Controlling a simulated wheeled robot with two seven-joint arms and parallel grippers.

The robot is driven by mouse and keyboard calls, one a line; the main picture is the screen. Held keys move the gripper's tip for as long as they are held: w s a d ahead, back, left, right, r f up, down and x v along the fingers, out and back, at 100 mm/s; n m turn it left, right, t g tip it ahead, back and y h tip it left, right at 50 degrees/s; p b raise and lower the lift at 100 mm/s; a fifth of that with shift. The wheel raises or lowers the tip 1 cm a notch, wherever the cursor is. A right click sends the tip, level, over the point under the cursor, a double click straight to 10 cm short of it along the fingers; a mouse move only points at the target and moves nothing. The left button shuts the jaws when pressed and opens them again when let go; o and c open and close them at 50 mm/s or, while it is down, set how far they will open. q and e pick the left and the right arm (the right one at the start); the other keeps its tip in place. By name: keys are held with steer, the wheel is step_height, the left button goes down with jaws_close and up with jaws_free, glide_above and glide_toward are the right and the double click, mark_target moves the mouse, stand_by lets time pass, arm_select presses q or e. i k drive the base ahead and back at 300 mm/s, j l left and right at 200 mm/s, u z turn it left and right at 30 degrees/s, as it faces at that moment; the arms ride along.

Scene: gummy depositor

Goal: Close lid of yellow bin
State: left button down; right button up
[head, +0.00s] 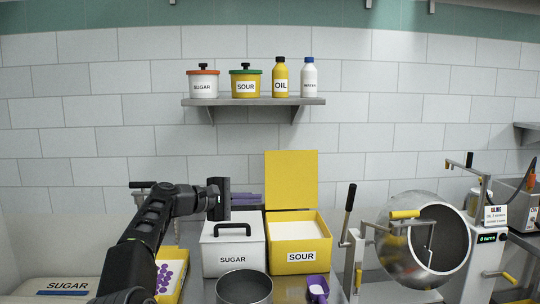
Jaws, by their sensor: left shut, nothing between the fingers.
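The yellow bin (299,260) labelled SOUR stands on the counter, filled with white powder. Its yellow lid (291,178) is open and stands upright at the bin's back edge. My left gripper (226,198) is shut and empty. In the picture it lies left of the raised lid, above the white SUGAR bin, apart from the lid. My right gripper is not in view.
The white SUGAR bin (233,256), with a black handle on its closed lid, stands directly left of the yellow bin. A metal pot (244,288) and a purple scoop (318,289) are in front. A lever and a steel drum (437,237) stand to the right.

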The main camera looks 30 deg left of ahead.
mark_target(291, 176)
steer(key=i+j, duration=1.15)
steer(key=j, duration=0.15)
